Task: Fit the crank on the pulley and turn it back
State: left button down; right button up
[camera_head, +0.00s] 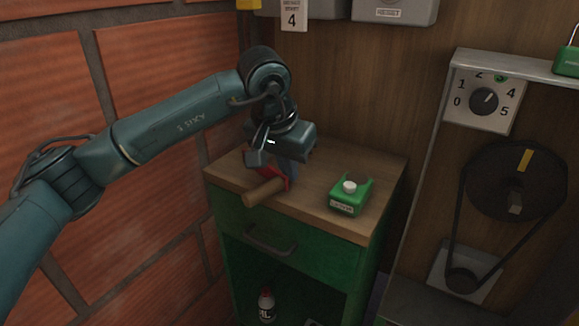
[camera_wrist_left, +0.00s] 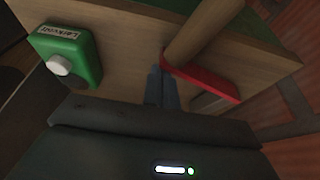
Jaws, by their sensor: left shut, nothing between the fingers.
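The crank has a red arm and a round wooden handle (camera_head: 263,192), and lies on the wooden cabinet top with its handle over the front edge. In the left wrist view the wooden handle (camera_wrist_left: 205,28) and the red arm (camera_wrist_left: 212,84) lie just right of the fingers. My left gripper (camera_head: 293,170) points down at the crank, shut and empty; its fingers (camera_wrist_left: 161,82) show together beside the red arm. Whether they touch it I cannot tell. The pulley, a dark disc (camera_head: 490,180) with a yellow mark and square stub, is on the right. My right gripper is out of view.
A green box (camera_head: 348,203) with a white knob stands on the cabinet top (camera_head: 382,172), right of the crank. A belt runs from the pulley to a smaller wheel (camera_head: 462,280). Above is a dial (camera_head: 484,101) marked 0 to 5. A brick wall (camera_head: 60,110) is at left.

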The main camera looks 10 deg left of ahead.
pick_arm(q)
jog(key=shift+s+a, duration=0.15)
jog(key=shift+s, duration=0.3)
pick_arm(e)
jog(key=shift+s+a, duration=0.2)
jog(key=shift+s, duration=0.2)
pick_arm(q)
jog(key=shift+w, duration=0.15)
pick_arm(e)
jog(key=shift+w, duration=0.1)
